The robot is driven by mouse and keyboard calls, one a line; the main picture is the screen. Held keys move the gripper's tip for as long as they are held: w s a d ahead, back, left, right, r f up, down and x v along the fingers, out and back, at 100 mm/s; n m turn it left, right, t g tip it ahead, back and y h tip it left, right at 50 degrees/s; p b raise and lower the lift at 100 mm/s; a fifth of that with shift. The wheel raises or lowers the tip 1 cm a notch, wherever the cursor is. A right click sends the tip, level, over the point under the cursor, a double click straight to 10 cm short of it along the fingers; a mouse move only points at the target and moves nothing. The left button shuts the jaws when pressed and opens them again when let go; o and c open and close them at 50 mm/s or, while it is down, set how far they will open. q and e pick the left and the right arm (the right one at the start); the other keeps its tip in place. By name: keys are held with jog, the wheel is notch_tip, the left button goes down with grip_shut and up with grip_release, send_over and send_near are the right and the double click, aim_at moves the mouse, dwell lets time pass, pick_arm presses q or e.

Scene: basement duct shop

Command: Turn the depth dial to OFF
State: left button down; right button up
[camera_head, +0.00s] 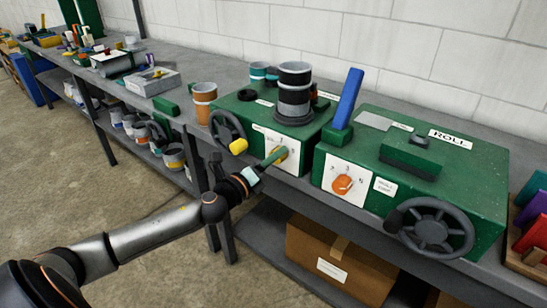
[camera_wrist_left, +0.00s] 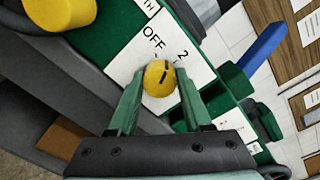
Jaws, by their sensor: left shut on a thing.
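The depth dial is a round yellow knob (camera_wrist_left: 159,78) with a dark mark on its face. It sits on a white plate (camera_wrist_left: 188,68) printed with OFF and 2, under a label partly reading "TH". Which print the mark points at I cannot tell for sure. In the head view the plate (camera_head: 262,137) is on the front of the left green machine. My left gripper (camera_head: 272,159) reaches it from the left and front; its green fingers (camera_wrist_left: 158,88) are on either side of the knob, shut on it. They hide part of the plate. My right gripper is in neither view.
A handwheel with a yellow handle (camera_head: 238,146) is close left of the dial. Right stands another green machine (camera_head: 460,165) labelled ROLL, with an orange dial (camera_head: 342,184), blue lever (camera_head: 348,95) and handwheel (camera_head: 433,229). A cardboard box (camera_head: 335,262) lies on the shelf below.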

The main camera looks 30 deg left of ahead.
pick_arm(q)
jog(key=shift+n+p, duration=1)
jog(key=shift+n, duration=2.3)
jog(key=shift+c, duration=1.7)
grip_release()
jog(key=shift+s, duration=0.1)
jog(key=s, duration=1.2)
jog(key=shift+s+a+b, duration=0.15)
jog(key=shift+a+b, duration=0.25)
jog(key=shift+a, duration=0.05)
